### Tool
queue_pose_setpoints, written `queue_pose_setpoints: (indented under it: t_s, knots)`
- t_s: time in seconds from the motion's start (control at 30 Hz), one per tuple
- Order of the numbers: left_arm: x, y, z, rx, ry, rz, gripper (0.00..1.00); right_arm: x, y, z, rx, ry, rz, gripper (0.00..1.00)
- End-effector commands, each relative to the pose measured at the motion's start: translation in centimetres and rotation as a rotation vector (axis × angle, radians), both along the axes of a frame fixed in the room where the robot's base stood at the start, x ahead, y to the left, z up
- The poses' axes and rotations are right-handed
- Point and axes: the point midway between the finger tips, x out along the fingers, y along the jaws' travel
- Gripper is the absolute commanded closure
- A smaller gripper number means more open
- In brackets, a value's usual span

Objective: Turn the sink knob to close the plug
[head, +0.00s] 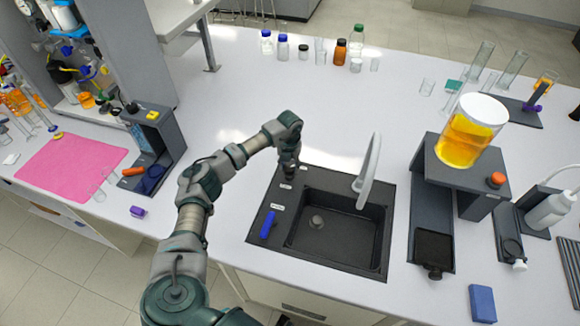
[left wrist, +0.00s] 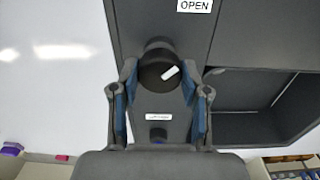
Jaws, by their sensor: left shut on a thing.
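The dark sink (head: 345,262) is set into the white bench, with its knob panel along the left side. My left gripper (head: 290,168) reaches down onto the far end of that panel. In the left wrist view, the black round knob (left wrist: 158,66) with a white pointer mark sits between the fingers of the gripper (left wrist: 160,78), which is shut on it. The pointer slants toward the upper right. A label reading OPEN (left wrist: 195,5) is above the knob. A grey round drain piece (head: 317,222) shows on the basin floor. My right gripper is not in view.
A blue handle (head: 268,225) is on the panel's near end. A stand with a yellow-filled vessel (head: 468,135) is to the right. Several bottles (head: 340,52) stand at the back.

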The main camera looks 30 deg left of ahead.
Motion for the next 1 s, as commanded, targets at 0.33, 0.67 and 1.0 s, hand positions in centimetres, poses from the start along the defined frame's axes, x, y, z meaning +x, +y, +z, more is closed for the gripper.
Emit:
queue_pose_setpoints:
  t_s: [0.33, 0.67, 1.0]
  knots:
    - [0.0, -0.1, -0.2, -0.002, 0.002, -0.203, 0.89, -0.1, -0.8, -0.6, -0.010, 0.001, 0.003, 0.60]
    - [0.0, 0.0, -0.2, -0.002, 0.004, -0.513, 0.89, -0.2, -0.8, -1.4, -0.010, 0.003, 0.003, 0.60]
    - [0.0, -0.1, -0.2, -0.003, 0.005, -0.836, 0.89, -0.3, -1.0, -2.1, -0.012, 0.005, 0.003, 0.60]
